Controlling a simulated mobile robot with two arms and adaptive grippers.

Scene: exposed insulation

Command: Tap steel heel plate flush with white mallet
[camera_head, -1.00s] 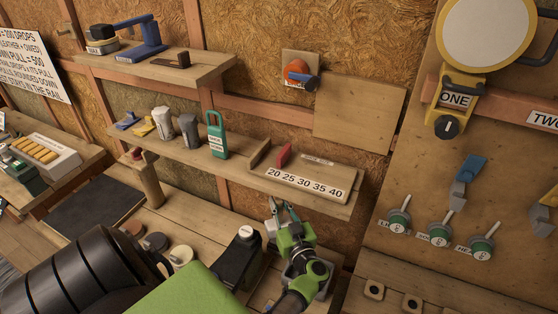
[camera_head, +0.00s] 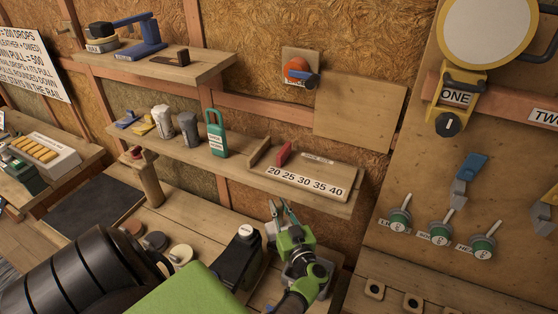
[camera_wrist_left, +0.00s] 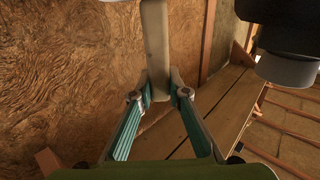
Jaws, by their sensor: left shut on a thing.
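My left gripper (camera_head: 284,212) is in front of the lower shelf's right part, above the bench. In the left wrist view my left gripper (camera_wrist_left: 158,97) has its two teal-lined fingers shut on a pale upright bar (camera_wrist_left: 155,40). The bar runs up out of the picture, so I cannot tell whether it is the white mallet's handle. In the head view the held thing is too small to make out. I cannot pick out a steel heel plate in either view. My right gripper is not in view.
A black box with a white cap (camera_head: 240,252) stands left of my left gripper. The lower shelf (camera_head: 228,172) holds a green tag-like block (camera_head: 216,138) and a numbered board (camera_head: 303,184). Green-based knobs (camera_head: 439,234) stick out on the right panel.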

